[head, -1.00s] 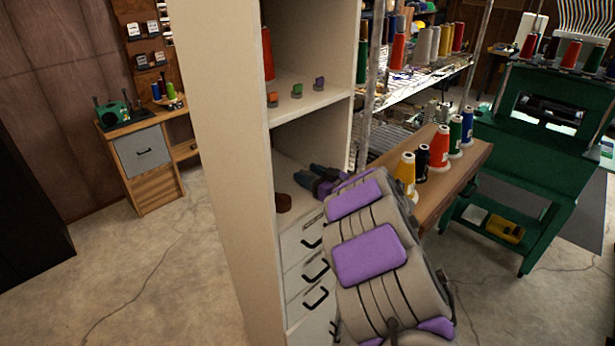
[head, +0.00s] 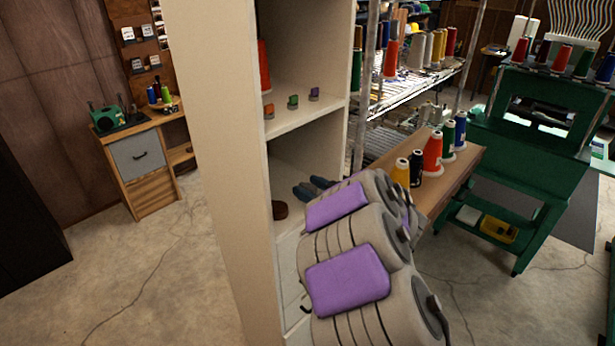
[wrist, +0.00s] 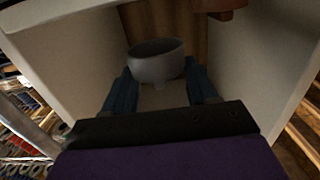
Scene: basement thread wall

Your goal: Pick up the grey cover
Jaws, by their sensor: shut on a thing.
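The grey cover (wrist: 155,64) is a rounded, cup-like grey piece in the wrist view. It sits between the two dark blue fingers of my gripper (wrist: 161,82), which are shut on it. In the head view my gripper (head: 313,187) reaches into the lower open compartment of the beige cabinet (head: 215,150). There the cover is not visible, and my arm hides part of the compartment.
A brown round thing (head: 280,210) is in the same compartment, left of my gripper; its edge shows in the wrist view (wrist: 217,8). The shelf above (head: 300,118) holds small coloured pieces. A wooden ledge with thread cones (head: 432,153) is close on the right.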

